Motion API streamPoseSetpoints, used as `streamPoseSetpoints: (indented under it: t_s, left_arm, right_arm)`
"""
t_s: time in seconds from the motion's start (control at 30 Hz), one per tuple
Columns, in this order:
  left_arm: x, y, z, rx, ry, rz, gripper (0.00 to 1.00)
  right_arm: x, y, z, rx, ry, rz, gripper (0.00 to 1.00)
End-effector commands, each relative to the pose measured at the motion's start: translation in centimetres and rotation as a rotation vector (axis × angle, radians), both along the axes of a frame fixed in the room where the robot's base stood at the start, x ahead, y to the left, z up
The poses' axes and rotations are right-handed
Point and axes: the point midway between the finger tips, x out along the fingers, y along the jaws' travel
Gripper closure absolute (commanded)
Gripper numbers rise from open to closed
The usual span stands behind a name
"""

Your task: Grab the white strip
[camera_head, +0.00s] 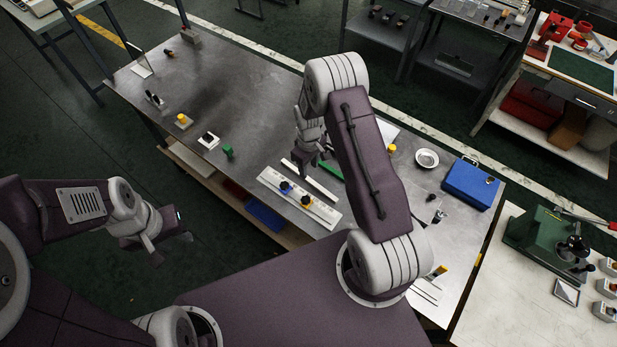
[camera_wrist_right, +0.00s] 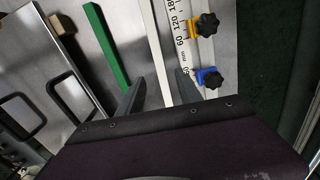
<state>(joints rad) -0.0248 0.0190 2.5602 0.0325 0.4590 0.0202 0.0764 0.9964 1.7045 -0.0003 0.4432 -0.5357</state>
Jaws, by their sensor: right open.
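The strip also shows in the right wrist view (camera_wrist_right: 159,45), running between my finger tips. My right gripper (camera_wrist_right: 161,78) is open and empty, with one finger on each side of the strip in that view; its height above the strip is unclear. In the head view my right gripper (camera_head: 314,158) hangs just behind the strip. My left gripper (camera_head: 171,247) is open and empty, off the table's front edge.
A green strip (camera_wrist_right: 106,47) lies beside the white strip, and the ruler board (camera_wrist_right: 193,50) is on its other side. A blue box (camera_head: 470,185) and a round dish (camera_head: 427,158) stand at the table's right. Small blocks are along the left part; the table's middle-left is clear.

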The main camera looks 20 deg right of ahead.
Motion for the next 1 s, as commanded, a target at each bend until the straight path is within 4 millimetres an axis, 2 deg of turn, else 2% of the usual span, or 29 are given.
streamPoseSetpoints:
  t_s: [0.1,0.27,0.4,0.53,0.8,0.93,0.97,1.0]
  left_arm:
    - [0.0,0.0,0.6,0.0,0.0,0.0,0.64]
    - [0.0,0.0,1.1,0.0,0.0,0.0,0.64]
    - [0.0,0.0,2.7,0.0,0.0,0.0,0.64]
    - [0.0,0.0,2.9,0.0,-0.001,0.0,0.64]
    - [0.0,0.0,2.8,0.0,0.0,0.0,0.64]
    - [0.0,0.0,2.8,0.0,0.0,0.0,0.64]
    - [0.0,0.0,2.8,0.0,0.0,0.0,0.64]
    - [0.0,0.0,2.8,0.0,0.0,0.0,0.64]
  right_arm:
    - [0.0,0.0,-1.0,0.0,0.0,-0.001,0.58]
    - [-0.1,0.0,-1.6,0.0,0.0,-0.001,0.58]
    - [-0.6,0.0,-3.7,0.0,0.002,-0.001,0.58]
    - [-0.5,-0.1,-5.8,0.0,-0.001,-0.001,0.58]
    - [-0.5,-0.1,-6.4,0.0,-0.002,-0.001,0.58]
    - [-0.5,-0.1,-6.4,0.0,-0.002,-0.001,0.94]
    - [-0.5,-0.1,-6.4,0.0,-0.002,-0.001,1.0]
    - [-0.5,-0.1,-6.4,0.0,-0.002,-0.001,1.0]
